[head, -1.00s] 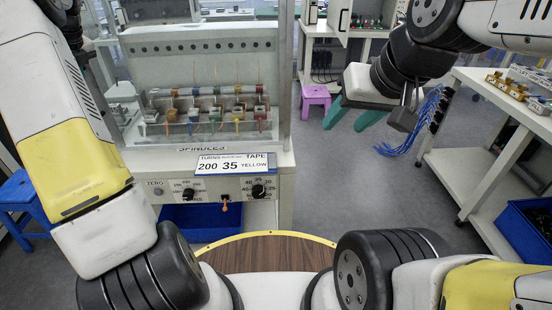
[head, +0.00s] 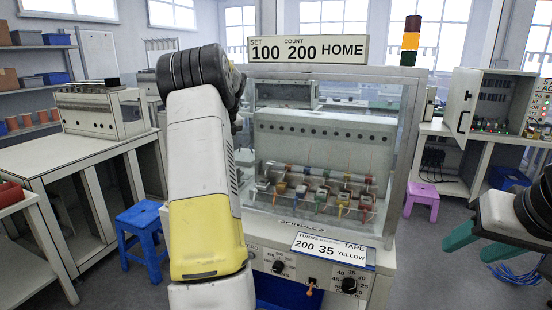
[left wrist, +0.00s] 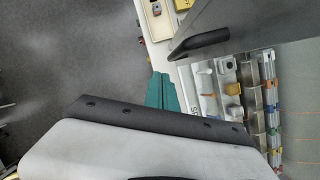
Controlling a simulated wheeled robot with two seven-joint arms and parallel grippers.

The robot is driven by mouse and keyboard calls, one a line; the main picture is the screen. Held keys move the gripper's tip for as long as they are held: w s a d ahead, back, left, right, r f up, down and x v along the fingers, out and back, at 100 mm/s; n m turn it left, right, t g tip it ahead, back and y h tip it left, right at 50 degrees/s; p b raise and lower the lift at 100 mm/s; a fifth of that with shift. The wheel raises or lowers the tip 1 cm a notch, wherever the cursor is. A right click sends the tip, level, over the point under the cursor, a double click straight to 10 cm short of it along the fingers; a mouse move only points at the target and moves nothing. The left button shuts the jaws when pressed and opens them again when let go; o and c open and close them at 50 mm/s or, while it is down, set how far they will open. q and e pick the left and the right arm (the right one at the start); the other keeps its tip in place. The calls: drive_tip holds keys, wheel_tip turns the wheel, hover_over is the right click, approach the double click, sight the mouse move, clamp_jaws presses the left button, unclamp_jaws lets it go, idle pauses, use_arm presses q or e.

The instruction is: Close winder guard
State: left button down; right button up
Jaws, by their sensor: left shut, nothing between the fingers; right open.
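The winder (head: 415,130) is a tall pale cabinet with a clear front and a row of coloured spindles (head: 320,195). Its sign reads SET 100, COUNT 200, HOME. A greyish see-through panel with a black bar handle (left wrist: 200,45) shows in the left wrist view, probably the guard; how far it stands open I cannot tell. My left gripper (left wrist: 160,76) has its teal fingers together and empty, a little apart from the handle in that picture. In the head view it is hidden behind my left arm. My right gripper (head: 466,251) is open and empty, right of the winder.
A blue stool (head: 146,235) stands left of the winder and a pink stool (head: 421,198) to its right. A work table (head: 85,160) is at left. An open control box (head: 490,100) sits on a back bench.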

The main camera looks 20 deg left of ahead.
use_arm(q)
drive_tip(key=s+d+r, duration=0.2)
drive_tip(key=s+r, duration=0.2)
drive_tip(key=r, duration=0.5)
drive_tip(key=shift+r, duration=0.15)
drive_tip(key=s+d+r+n+t+h, duration=0.15)
drive_tip(key=s+d+n, duration=0.35)
drive_tip(key=d, duration=0.5)
drive_tip(key=s+d+r+n+t+h, duration=0.15)
drive_tip(key=s+d+n, duration=0.25)
drive_tip(key=d, duration=0.6)
drive_tip(key=s+d+f+n+h, duration=0.1)
drive_tip(key=s+d+f+n, duration=0.3)
drive_tip(key=s+d+n, duration=0.2)
drive_tip(key=s+d+f+n+t+h, duration=0.1)
drive_tip(key=s+d+f+n+h, duration=0.1)
drive_tip(key=s+d+f+n, duration=0.3)
drive_tip(key=s+d+n, duration=0.2)
drive_tip(key=s+d, duration=0.2)
drive_tip(key=s, duration=0.2)
drive_tip(key=shift+s+d+n, duration=0.3)
drive_tip(key=shift+s+d, duration=0.05)
drive_tip(key=shift+d, duration=0.05)
